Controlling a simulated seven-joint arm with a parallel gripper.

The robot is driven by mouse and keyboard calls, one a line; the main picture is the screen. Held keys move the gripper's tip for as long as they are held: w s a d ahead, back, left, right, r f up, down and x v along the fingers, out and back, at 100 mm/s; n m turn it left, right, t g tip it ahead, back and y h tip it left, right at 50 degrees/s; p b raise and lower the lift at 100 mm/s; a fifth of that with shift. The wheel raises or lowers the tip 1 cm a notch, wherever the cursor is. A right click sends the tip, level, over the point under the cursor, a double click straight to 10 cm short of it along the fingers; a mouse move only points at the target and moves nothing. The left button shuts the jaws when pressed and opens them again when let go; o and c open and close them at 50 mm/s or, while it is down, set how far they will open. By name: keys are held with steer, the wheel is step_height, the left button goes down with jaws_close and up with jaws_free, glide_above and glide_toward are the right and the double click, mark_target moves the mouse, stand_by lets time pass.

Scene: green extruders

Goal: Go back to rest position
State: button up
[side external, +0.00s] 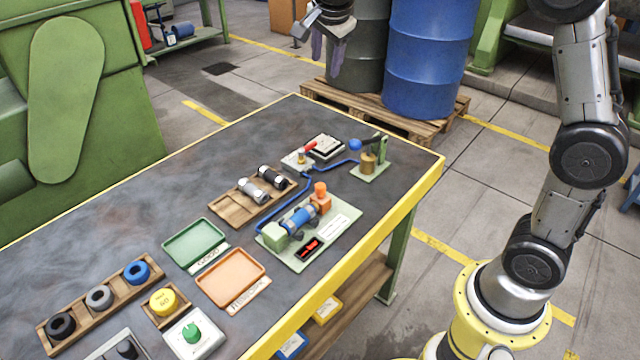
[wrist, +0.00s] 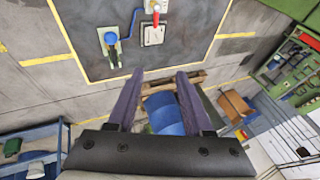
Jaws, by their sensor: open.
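My gripper (side external: 325,42) is at the top of the side external view, raised well above the far end of the workbench and in front of the drums. In the wrist view my gripper (wrist: 158,80) shows two purple fingers spread apart with nothing between them. It is open and empty and touches nothing. The workbench (side external: 130,225) has a dark top with a yellow edge and lies below and to the left of my gripper.
On the bench are a green tray (side external: 194,243), an orange tray (side external: 232,277), a wooden rack with rings (side external: 100,298), a fixture with a blue cylinder (side external: 300,222) and a blue-knobbed lever (side external: 356,145). A blue drum (side external: 428,60) stands on a pallet (side external: 330,100) behind.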

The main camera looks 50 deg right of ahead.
steer(key=s+a+r+n+t+y, duration=0.1)
steer(key=s+a+r+n, duration=0.15)
steer(key=s, duration=0.75)
steer(key=s+a+r+n+t+y, duration=0.1)
steer(key=s+n, duration=0.3)
steer(key=s, duration=0.6)
steer(key=s+a+f+n+y, duration=0.2)
steer(key=s+a+f+n, duration=0.1)
steer(key=s+f+n, duration=0.7)
steer(key=shift+s+f+n+g, duration=0.4)
steer(key=shift+s+n, duration=0.2)
steer(key=shift+n, duration=0.45)
